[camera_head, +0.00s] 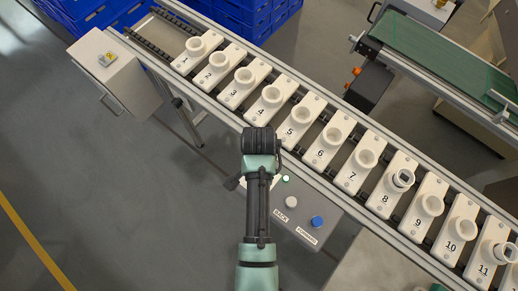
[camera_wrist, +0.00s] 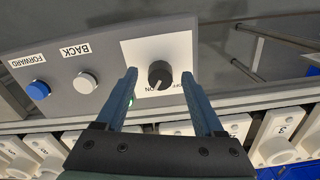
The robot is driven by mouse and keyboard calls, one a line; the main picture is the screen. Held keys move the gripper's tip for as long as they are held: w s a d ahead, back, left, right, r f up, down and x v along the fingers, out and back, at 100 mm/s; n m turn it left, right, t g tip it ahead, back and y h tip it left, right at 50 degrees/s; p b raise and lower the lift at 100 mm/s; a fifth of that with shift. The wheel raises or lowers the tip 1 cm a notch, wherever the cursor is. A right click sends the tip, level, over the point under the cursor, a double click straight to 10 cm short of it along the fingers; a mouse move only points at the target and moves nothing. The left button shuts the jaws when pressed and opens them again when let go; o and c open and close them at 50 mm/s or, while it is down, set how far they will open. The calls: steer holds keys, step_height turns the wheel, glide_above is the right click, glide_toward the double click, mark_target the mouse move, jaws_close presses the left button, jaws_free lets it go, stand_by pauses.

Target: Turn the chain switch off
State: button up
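The chain switch (camera_wrist: 160,74) is a round black knob on a white plate of the grey control panel (camera_wrist: 100,88). Its white pointer mark points toward the ON lettering, which reads upside down in the wrist view; the OFF lettering is partly hidden by a finger. My gripper (camera_wrist: 159,72) is open, with one blue finger on each side of the knob and visible gaps between. Whether the fingertips reach down to the knob's height is unclear. In the head view my arm hides the knob.
A white BACK button (camera_head: 291,202) and a blue FORWARD button (camera_head: 317,221) sit beside the switch. A green lamp (camera_head: 285,179) is lit. The conveyor (camera_head: 378,212) carries numbered white sockets; 8 and 11 hold something. A grey box (camera_head: 112,75) stands at left.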

jaws_close()
steer(key=shift+n, duration=0.3)
steer(key=shift+r+n+p, duration=0.15)
steer(key=shift+n+p, duration=1.05)
steer(key=n+p, duration=0.1)
steer(key=n, duration=0.2)
steer(key=shift+n+p, duration=0.3)
steer(key=shift+p, duration=0.1)
steer(key=n+p, duration=0.1)
steer(key=n, duration=0.3)
steer(key=shift+p, duration=0.35)
steer(key=shift+n+p, duration=0.4)
steer(key=shift+n, duration=1.3)
